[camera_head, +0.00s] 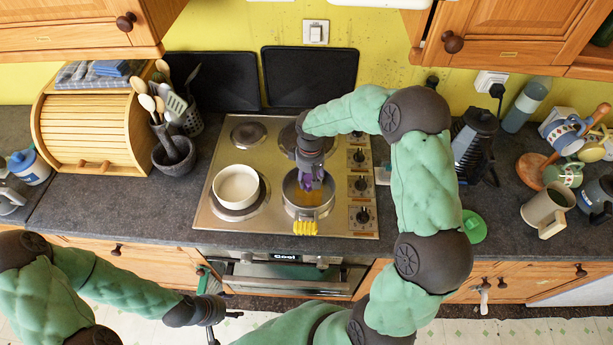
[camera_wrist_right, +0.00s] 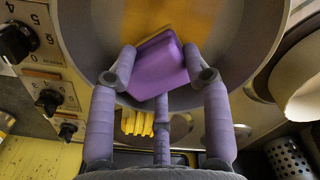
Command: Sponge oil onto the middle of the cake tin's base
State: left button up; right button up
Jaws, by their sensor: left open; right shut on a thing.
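The round metal cake tin (camera_head: 308,213) stands on the steel hob. Its grey wall (camera_wrist_right: 238,45) surrounds an orange-brown area of the base in the right wrist view. My right gripper (camera_head: 311,182) points down into the tin and is shut on a purple sponge (camera_wrist_right: 157,68), which shows between its fingertips (camera_wrist_right: 162,70). I cannot tell whether the sponge touches the base, as my fingers and the sponge hide part of it. My left gripper (camera_head: 212,318) is open and empty, low in front of the oven, well apart from the tin.
A cream bowl (camera_head: 238,187) stands just left of the tin. A yellow ribbed object (camera_head: 305,228) is at the tin's front edge. Hob knobs (camera_head: 361,185) line the right side.

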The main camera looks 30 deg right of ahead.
jog(key=shift+s+d, duration=1.75)
jog(key=shift+a, duration=0.1)
jog(key=shift+s+a, duration=1.7)
jog(key=shift+s, duration=0.15)
jog(key=shift+w+d, duration=0.6)
jog(key=shift+w+d+r, duration=0.1)
jog(key=shift+w+d, duration=1.1)
jog(key=shift+w, duration=0.1)
